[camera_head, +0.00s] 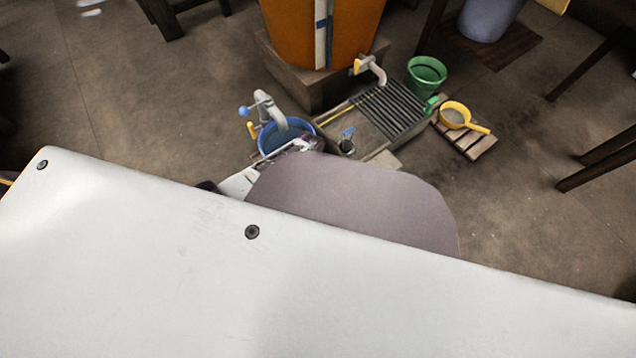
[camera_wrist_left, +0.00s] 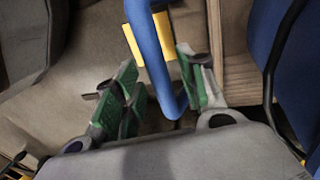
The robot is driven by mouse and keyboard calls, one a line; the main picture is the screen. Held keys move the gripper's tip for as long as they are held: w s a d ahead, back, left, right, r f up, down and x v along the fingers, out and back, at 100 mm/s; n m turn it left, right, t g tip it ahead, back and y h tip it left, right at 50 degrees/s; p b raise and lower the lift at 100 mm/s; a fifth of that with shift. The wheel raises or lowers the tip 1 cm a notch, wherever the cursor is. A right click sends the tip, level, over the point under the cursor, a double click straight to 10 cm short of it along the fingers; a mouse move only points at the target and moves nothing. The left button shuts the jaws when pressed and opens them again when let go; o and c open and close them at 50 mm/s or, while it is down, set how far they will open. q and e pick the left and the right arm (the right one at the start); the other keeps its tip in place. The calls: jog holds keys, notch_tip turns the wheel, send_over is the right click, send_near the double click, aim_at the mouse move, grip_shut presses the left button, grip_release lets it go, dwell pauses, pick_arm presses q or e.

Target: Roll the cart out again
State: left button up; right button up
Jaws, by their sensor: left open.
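My left gripper (camera_wrist_left: 158,68) shows in the left wrist view, with green-padded fingers spread apart. A blue bar (camera_wrist_left: 148,40) runs down between the fingers and bends near its lower end. The fingers are not closed on it, and I cannot tell whether either one touches it. I cannot tell for sure whether the bar belongs to the cart. No cart can be clearly made out in the head view. A large white panel and a grey rounded shape cover the lower part there and hide what lies below. My right gripper is not in view.
An orange vat (camera_head: 290,30) stands on a block (camera_head: 285,90). In front are a blue tub (camera_head: 270,138) and a slatted grate (camera_head: 390,112). A green bucket (camera_head: 427,72) and a yellow pan (camera_head: 455,114) are to the right. Bare floor (camera_head: 130,90) is open at left.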

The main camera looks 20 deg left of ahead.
pick_arm(q)
grip_shut()
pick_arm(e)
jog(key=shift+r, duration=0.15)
pick_arm(q)
jog(key=shift+s, duration=0.1)
